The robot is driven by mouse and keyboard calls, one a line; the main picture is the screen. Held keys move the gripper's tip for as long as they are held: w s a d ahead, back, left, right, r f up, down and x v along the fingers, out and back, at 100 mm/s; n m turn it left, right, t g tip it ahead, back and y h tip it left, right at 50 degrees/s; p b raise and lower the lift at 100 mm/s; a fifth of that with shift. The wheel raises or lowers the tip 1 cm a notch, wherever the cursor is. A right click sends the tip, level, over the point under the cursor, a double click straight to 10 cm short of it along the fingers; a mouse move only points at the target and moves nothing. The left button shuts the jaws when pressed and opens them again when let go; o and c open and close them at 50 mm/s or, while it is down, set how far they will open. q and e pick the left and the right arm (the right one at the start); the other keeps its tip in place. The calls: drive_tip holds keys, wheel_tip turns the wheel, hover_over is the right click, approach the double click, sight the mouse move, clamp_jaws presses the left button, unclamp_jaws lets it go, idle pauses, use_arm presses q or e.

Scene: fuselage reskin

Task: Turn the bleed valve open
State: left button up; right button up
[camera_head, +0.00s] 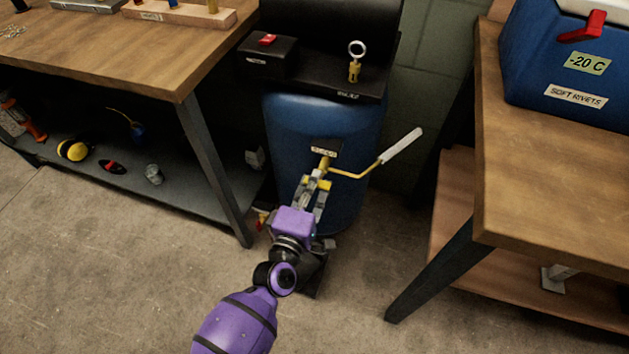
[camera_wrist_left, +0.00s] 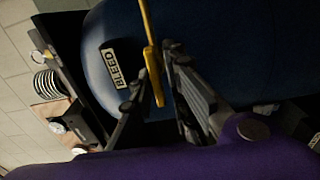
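The bleed valve has a yellow lever (camera_head: 348,175) with a white grip (camera_head: 401,146) that points up and to the right, out from the front of a blue tank (camera_head: 322,122). A "BLEED" label (camera_wrist_left: 113,68) sits beside it in the left wrist view. My left gripper (camera_head: 314,186) is at the valve's yellow base, fingers apart. In the left wrist view the yellow lever (camera_wrist_left: 152,60) runs down between the open fingertips (camera_wrist_left: 154,72). I cannot tell whether either finger touches it. The white grip is outside that view. My right gripper is not in view.
A black unit with a red switch (camera_head: 268,40) and a ring-topped brass fitting (camera_head: 355,62) tops the tank. A wooden bench (camera_head: 150,50) stands left. Another bench (camera_head: 545,185) with a blue cooler (camera_head: 530,70) stands right. Floor in front is clear.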

use_arm(q)
drive_tip(key=shift+o, duration=0.8)
drive_tip(key=shift+r, duration=0.1)
drive_tip(key=v, duration=1.2)
